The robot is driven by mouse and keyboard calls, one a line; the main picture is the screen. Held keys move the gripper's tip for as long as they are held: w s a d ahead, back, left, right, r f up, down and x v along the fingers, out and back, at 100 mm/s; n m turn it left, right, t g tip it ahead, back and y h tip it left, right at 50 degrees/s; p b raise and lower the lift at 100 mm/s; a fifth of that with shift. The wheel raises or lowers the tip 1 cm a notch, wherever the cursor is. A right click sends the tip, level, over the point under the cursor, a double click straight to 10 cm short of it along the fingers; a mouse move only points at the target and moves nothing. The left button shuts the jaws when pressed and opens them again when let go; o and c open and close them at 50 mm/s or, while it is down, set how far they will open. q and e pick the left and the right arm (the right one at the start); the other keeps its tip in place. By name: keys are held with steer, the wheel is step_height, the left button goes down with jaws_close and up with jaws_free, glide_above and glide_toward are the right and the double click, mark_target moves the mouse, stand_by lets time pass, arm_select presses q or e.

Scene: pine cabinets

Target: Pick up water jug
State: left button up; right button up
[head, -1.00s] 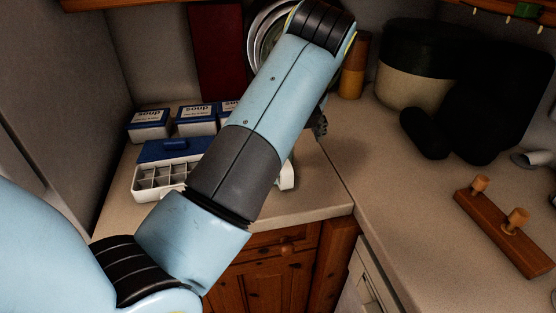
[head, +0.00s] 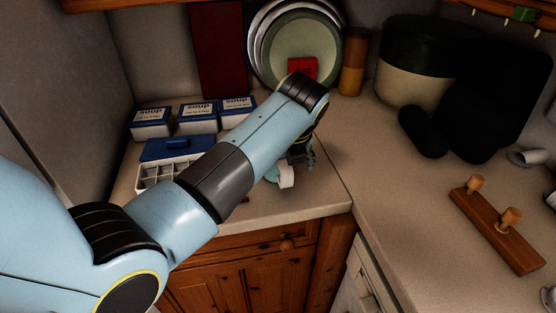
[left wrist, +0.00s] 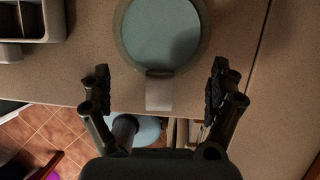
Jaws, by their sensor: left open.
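The water jug is mostly hidden behind my left arm in the head view; its white handle (head: 287,177) and a bit of its pale teal body show near the counter's front edge. In the left wrist view the jug (left wrist: 160,32) is seen from above, round, with a pale blue-green middle and a grey rim. Its handle (left wrist: 159,94) points toward my gripper. My left gripper (head: 304,158) is just above and beside the handle in the head view. In the left wrist view the gripper (left wrist: 160,80) is open, with its fingers either side of the handle, not touching it. My right gripper is not in view.
Soup boxes (head: 151,122) and a white compartment tray (head: 155,176) with a blue lid (head: 180,148) stand left of the arm. Plates (head: 265,45), a red object (head: 302,68) and a brown canister (head: 353,62) stand behind. A wooden peg board (head: 497,231) lies on the right counter.

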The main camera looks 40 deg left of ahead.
arm_select(q)
jaws_close()
stand_by(0.6)
steer(key=shift+r, duration=0.1)
